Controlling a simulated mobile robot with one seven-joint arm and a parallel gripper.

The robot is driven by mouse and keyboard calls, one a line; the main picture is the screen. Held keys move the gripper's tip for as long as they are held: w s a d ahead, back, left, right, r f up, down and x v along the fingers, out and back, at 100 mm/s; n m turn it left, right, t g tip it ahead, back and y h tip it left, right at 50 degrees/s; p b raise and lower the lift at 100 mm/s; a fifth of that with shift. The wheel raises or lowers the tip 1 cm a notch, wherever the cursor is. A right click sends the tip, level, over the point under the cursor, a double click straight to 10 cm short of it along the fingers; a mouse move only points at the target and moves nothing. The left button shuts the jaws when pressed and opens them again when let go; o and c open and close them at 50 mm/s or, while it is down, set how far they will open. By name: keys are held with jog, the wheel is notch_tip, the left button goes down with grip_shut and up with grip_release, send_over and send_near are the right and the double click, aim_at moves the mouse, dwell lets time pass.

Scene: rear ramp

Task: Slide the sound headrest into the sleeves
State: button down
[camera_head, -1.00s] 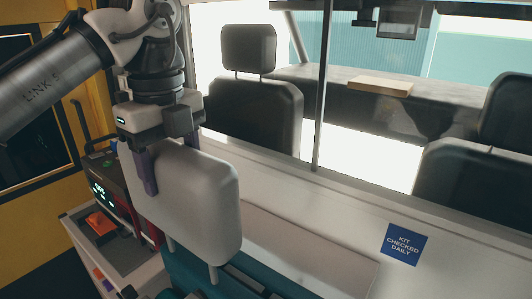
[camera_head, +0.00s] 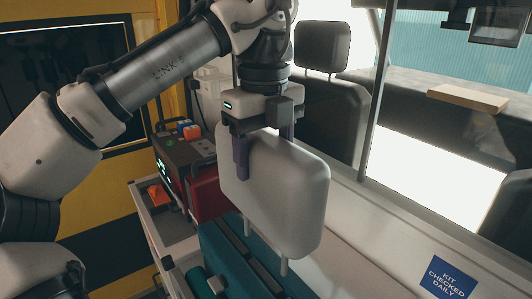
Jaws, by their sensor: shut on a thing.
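My gripper (camera_head: 266,158) is shut on the top of a pale grey headrest (camera_head: 285,200), with its purple fingers on either side of the pad. A teal padded thing (camera_head: 240,272) lies below the headrest. The post tips seem to be above or in front of it; I cannot tell whether they touch it. No sleeves can be made out.
A monitor-like device (camera_head: 178,165) and a red bag (camera_head: 210,193) stand on a white cabinet at the left. An orange item (camera_head: 159,194) sits in its tray. A white ledge with a blue sign (camera_head: 450,278) runs along the right. Dark front seats (camera_head: 330,105) stand behind the partition.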

dwell(0.3)
jog(key=shift+f+b, duration=1.05)
jog(key=shift+f, duration=1.8)
jog(key=shift+p, duration=1.05)
